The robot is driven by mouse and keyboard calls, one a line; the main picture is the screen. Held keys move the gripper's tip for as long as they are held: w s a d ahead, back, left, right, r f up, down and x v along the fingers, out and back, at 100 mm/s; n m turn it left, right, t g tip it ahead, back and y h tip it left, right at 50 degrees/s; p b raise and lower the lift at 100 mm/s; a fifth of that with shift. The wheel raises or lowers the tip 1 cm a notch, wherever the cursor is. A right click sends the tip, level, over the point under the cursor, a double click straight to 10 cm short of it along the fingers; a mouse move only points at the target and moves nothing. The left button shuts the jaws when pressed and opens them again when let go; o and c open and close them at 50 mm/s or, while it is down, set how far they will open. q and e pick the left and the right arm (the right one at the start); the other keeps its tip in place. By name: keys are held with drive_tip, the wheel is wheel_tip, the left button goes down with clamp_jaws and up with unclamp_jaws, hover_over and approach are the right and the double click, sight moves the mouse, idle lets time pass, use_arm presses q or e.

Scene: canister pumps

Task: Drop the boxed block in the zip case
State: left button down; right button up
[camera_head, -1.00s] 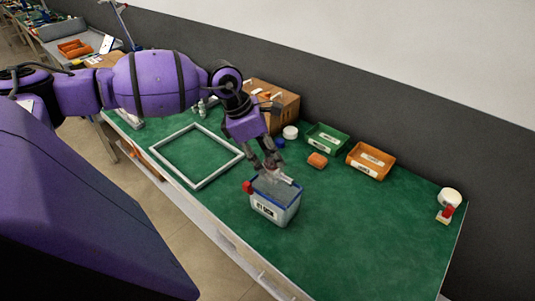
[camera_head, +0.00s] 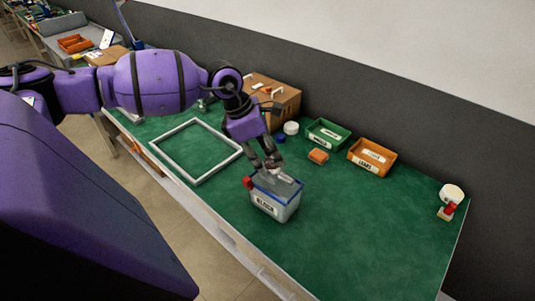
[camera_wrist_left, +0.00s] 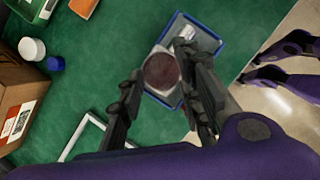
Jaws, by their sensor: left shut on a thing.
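A grey, blue-rimmed open box (camera_head: 283,210) with a white label that seems to read BLOCK stands upright near the table's front edge. My left gripper (camera_head: 273,166) points down over its opening. In the left wrist view the fingers (camera_wrist_left: 160,65) are shut on a pale block with a dark round face (camera_wrist_left: 162,72), which lies over or just inside the box (camera_wrist_left: 212,43); its depth is hard to judge. A small orange item (camera_head: 318,156) lies behind the box; I cannot tell whether it is the zip case.
A pale square frame (camera_head: 160,165) lies left. Behind stand a brown box (camera_head: 283,98), a white round container (camera_head: 291,128), a green bin (camera_head: 327,134) and an orange bin (camera_head: 372,157). A white-and-red item (camera_head: 451,197) stands far right. The front right of the table is clear.

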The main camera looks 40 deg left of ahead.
use_arm(q)
drive_tip(key=shift+f, duration=0.2)
use_arm(e)
drive_tip(key=shift+s+f, duration=0.1)
use_arm(q)
drive_tip(key=shift+f, duration=0.3)
drive_tip(key=shift+f+b, duration=0.3)
drive_tip(key=shift+f, duration=0.05)
use_arm(e)
drive_tip(key=shift+s+a+f, duration=0.1)
drive_tip(key=shift+s+f, duration=0.1)
drive_tip(key=shift+f, duration=0.15)
use_arm(q)
drive_tip(key=c, duration=1.3)
unclamp_jaws()
drive_tip(key=shift+o, duration=0.6)
use_arm(e)
drive_tip(key=shift+r, duration=0.1)
